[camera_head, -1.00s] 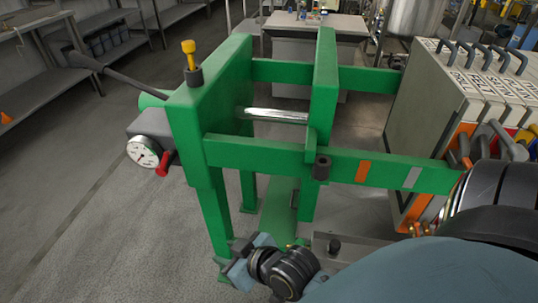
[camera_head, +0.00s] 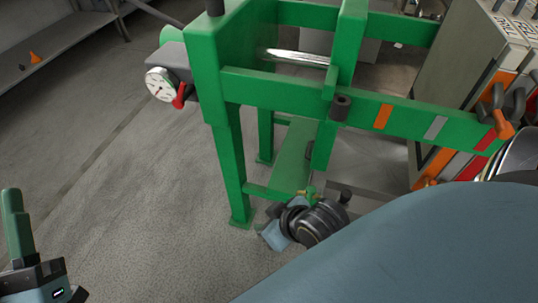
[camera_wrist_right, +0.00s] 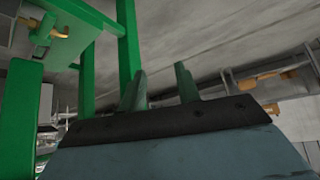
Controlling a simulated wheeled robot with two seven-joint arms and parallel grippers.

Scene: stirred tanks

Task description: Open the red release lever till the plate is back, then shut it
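The red release lever (camera_head: 180,96) is a small red handle hanging just beside a white round gauge (camera_head: 160,84) on the left side of the green press frame. A green upright plate (camera_head: 347,65) stands across the rails, apart from the frame's left end, with a shiny rod (camera_head: 296,58) between them. My right gripper, partly hidden by its own wrist in the head view (camera_head: 276,234), is low by the frame's legs, below and right of the lever. Its two fingers are apart and empty in the right wrist view (camera_wrist_right: 161,80). My left gripper (camera_head: 16,222) is at the lower left, away from the lever.
The front rail (camera_head: 440,125) carries orange, grey and red marks and a dark knob (camera_head: 340,106). A grey cabinet (camera_head: 465,85) stands at the right. Bare floor (camera_head: 120,190) lies left of the frame. A shelf (camera_head: 55,45) is at the upper left.

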